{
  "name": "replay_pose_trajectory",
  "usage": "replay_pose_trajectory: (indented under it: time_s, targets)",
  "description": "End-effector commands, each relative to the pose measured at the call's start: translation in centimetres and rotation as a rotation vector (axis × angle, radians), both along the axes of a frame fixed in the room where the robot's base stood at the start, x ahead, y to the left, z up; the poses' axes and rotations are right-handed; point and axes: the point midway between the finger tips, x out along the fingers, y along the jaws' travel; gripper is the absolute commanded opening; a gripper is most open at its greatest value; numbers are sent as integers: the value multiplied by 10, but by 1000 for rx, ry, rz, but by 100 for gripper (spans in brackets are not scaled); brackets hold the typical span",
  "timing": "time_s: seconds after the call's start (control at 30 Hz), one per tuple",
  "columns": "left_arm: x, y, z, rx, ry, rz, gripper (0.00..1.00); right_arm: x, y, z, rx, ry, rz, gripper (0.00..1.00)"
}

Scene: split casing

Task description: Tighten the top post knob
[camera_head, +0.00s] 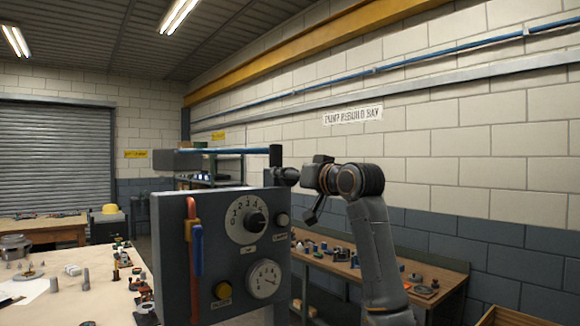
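A dark upright post (275,158) rises behind the top right of a grey control panel (172,265). A dark, rounded part at the post's right side may be the top post knob, but I cannot tell it apart from my gripper. My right arm comes up from the lower right and bends left. My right gripper (288,177) is at the post, seen edge-on and small. Its fingers are not clear, so I cannot tell whether they are closed or touching. My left gripper is not in view.
A cluttered table (103,258) stands left. A workbench (338,268) with parts stands behind my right arm.

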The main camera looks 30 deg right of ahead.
Motion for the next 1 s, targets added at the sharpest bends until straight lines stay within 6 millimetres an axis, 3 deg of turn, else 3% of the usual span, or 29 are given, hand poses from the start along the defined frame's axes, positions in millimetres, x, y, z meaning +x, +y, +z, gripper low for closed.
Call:
replay_pose_trajectory:
  time_s: [0.37,0.47,0.67,1.0]
  targets:
    - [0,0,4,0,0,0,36,9,0,-1,-1,1,0,67]
    - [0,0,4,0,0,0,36,8,0,-1,-1,1,0,53]
    - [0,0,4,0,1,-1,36,8,0,-1,-1,1,0,12]
    - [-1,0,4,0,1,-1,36,8,0,-1,38,5,1,12]
